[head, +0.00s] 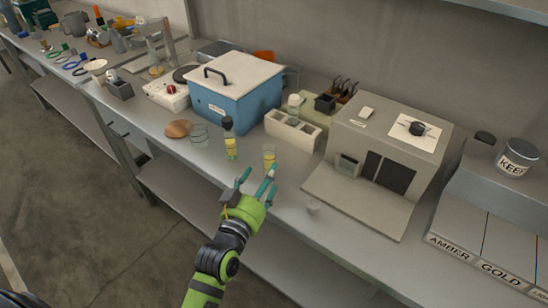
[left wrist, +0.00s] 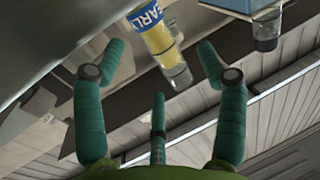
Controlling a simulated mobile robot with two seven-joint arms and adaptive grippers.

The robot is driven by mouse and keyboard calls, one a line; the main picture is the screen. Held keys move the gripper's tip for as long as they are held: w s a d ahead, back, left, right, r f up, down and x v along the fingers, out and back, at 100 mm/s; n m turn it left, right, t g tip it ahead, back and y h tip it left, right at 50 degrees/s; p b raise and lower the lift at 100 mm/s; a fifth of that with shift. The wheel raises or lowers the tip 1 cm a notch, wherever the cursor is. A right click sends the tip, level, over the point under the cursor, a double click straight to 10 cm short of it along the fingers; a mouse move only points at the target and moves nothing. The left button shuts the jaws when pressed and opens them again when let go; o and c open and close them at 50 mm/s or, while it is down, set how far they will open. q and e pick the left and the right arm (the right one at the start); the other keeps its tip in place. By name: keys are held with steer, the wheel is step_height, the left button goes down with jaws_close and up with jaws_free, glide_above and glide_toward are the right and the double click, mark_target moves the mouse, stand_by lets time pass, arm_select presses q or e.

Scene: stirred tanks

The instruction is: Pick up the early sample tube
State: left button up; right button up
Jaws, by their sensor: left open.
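The early sample tube (left wrist: 152,32) is clear with a yellow band and the printed word EARLY. In the left wrist view it shows between and beyond my fingers, its top cut off by the picture edge. My right gripper is not in view.
A blue box (head: 230,99) and a white rack (head: 292,131) stand behind.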

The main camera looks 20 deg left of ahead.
mark_target(272, 182)
arm_select(q)
steer(key=shift+w+d+r+p, duration=0.1)
steer(key=shift+w+d+p, duration=0.1)
steer(key=shift+w, duration=0.4)
steer(key=shift+w+d+p, duration=0.1)
steer(key=shift+w+p, duration=0.1)
steer(key=shift+w, duration=0.4)
steer(key=shift+w+f, duration=0.2)
steer(key=shift+w, duration=1.2)
steer(key=c, duration=1.3)
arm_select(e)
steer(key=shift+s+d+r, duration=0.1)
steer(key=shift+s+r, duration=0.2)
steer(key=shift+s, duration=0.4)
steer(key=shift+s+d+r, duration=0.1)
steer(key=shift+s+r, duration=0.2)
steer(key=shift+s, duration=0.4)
